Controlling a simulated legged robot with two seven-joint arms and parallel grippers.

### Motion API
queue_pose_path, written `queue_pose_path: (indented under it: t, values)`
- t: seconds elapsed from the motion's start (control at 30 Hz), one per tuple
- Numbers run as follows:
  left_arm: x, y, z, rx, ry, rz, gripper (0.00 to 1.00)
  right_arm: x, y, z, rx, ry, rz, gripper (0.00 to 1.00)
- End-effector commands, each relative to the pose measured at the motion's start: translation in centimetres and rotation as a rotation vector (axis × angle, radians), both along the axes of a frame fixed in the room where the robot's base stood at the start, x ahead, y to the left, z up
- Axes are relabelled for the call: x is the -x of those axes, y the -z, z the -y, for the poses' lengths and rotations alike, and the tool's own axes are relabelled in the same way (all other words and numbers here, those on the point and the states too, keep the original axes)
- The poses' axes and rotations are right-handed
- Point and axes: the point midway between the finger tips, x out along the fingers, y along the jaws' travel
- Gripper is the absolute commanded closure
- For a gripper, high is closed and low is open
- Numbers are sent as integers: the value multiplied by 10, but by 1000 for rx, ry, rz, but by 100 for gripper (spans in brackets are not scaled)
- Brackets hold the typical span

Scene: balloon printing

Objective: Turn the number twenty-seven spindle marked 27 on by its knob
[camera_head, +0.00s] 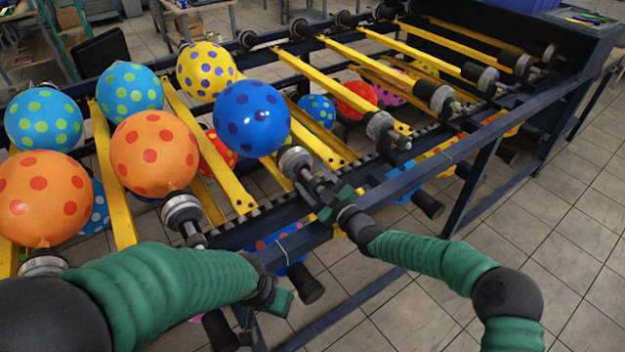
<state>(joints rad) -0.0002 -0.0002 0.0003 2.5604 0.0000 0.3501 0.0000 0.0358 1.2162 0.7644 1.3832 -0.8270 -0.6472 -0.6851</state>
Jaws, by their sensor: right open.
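The frame holds a row of spindles along the dark blue machine's near rail; no number 27 is legible, so I cannot tell by marking which one is it. My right gripper (329,203) is open at the rear stem of the spindle (295,162) that carries the blue spotted balloon (251,118). Its fingers are around or beside the stem; I cannot tell whether they touch it. The knob there is hidden or too small to make out. My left gripper (279,300) hangs low at the left, partly hidden by its own arm; its jaws are unclear.
Orange balloons (155,152) and other spotted balloons sit on spindles to the left. Empty spindles (380,125) continue to the right. Yellow bars (425,65) cross the machine frame (480,135). Black cylinders (428,204) stick out below the rail. Tiled floor (560,210) at right is clear.

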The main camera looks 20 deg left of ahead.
Motion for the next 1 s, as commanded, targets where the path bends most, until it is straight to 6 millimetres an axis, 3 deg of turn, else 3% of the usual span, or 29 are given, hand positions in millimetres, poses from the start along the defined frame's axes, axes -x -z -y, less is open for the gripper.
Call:
queue_pose_path:
  t: [0.27, 0.73, 1.0]
  values:
    - [0, 0, 0, 0, -1, 0, 58, -1, -1, -3, -1, -1, 1, 39]
    - [0, 0, 0, 0, 0, 0, 58, -2, 0, -2, 1, 1, -1, 99]
    - [0, 2, 0, 0, 0, 0, 58, -2, 1, -2, -12, 1, -16, 100]
